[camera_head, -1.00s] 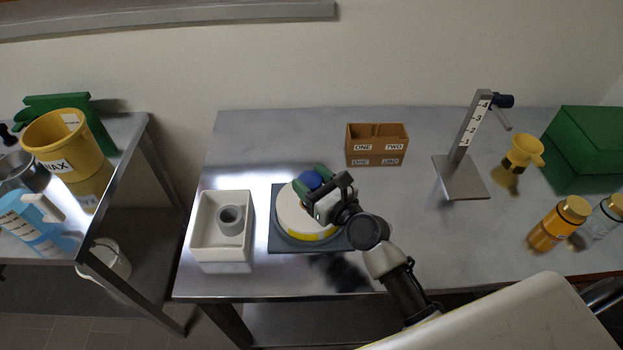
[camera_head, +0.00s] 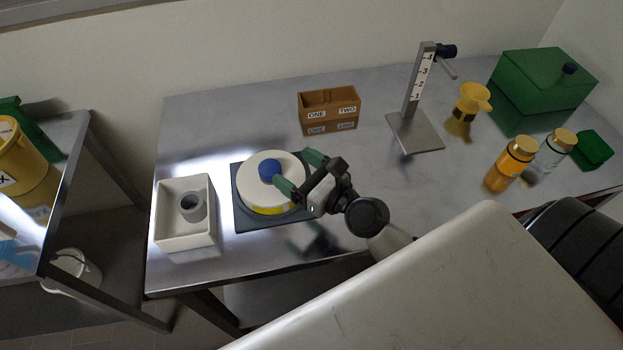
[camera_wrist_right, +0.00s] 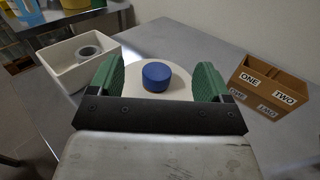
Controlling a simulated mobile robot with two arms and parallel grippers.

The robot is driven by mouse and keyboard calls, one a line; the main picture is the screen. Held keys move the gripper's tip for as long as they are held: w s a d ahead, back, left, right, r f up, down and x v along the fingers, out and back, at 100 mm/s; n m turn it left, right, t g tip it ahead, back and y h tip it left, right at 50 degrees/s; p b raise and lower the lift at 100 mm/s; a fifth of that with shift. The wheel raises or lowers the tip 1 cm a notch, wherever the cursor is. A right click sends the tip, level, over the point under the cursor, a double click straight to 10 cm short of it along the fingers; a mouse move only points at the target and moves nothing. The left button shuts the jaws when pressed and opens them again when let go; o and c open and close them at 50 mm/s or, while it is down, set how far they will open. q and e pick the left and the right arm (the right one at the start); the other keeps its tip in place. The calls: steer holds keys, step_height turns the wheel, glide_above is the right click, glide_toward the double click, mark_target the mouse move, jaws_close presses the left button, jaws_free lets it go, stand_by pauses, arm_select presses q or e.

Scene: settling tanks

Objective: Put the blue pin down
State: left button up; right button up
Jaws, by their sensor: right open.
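The blue pin (camera_head: 270,170) stands on top of the round cream disc (camera_head: 291,165), which has a yellow patch on its side. The disc sits on a dark square base (camera_head: 243,217) on the table. My right gripper (camera_head: 296,172) is open, just right of the pin in the head view. In the right wrist view the pin (camera_wrist_right: 157,76) shows between and beyond the two green fingers, apart from both. How its underside meets the disc is hidden. My left gripper is not in view.
A white box (camera_head: 184,246) holding a grey ring (camera_head: 193,207) stands left of the base. A brown box marked ONE and TWO (camera_head: 329,108) is behind. A numbered stand (camera_head: 415,125), yellow funnel (camera_head: 472,97) and bottles (camera_head: 510,163) are farther right. The table between is clear.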

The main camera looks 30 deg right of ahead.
steer(key=v, duration=0.4)
steer(key=shift+b, duration=0.35)
steer(key=shift+w, duration=0.1)
